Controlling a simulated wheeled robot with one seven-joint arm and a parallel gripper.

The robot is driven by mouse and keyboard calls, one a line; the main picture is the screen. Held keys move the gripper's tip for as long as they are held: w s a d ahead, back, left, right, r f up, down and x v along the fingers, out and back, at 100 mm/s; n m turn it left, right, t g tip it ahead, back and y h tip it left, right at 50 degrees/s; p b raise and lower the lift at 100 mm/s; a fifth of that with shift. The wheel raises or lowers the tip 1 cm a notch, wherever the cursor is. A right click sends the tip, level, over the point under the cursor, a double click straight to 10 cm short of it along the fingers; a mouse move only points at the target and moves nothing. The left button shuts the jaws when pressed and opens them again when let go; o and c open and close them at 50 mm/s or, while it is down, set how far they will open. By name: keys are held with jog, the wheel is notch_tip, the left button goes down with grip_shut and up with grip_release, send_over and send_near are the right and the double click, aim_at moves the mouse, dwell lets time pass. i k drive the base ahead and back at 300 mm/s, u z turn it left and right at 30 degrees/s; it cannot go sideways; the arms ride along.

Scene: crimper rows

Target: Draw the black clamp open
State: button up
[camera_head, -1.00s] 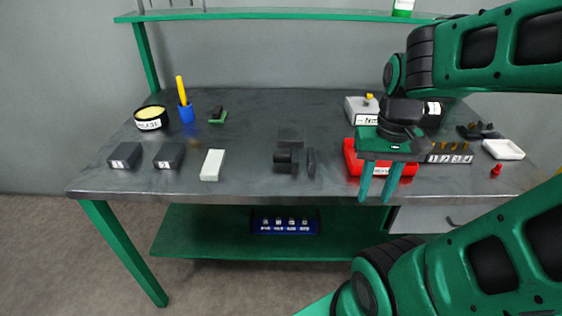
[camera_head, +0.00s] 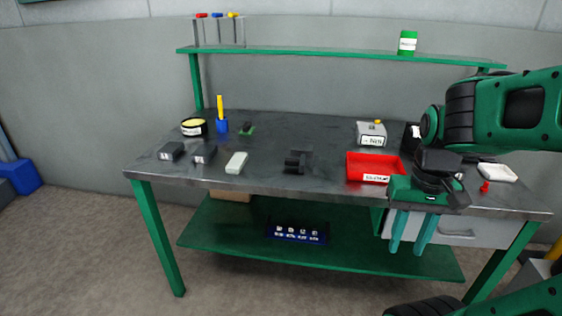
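The black clamp (camera_head: 296,164) sits near the front edge of the dark tabletop, about the middle of the table. It looks like a small block with an upright jaw; the gap between its jaws is too small to make out. My gripper (camera_head: 407,248) hangs to the right of the clamp, in front of the table's front edge and apart from it. Its two green fingers point down, spread apart with nothing between them.
A white block (camera_head: 236,163) and two dark numbered blocks (camera_head: 171,151) lie left of the clamp. A red tray (camera_head: 373,167) lies to its right, near my gripper. A grey box (camera_head: 371,134) stands behind the tray. The tabletop (camera_head: 300,128) behind the clamp is clear.

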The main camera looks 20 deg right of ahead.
aim_at(301, 163)
jog(key=u, duration=0.15)
jog(key=i, duration=1)
jog(key=z, duration=0.05)
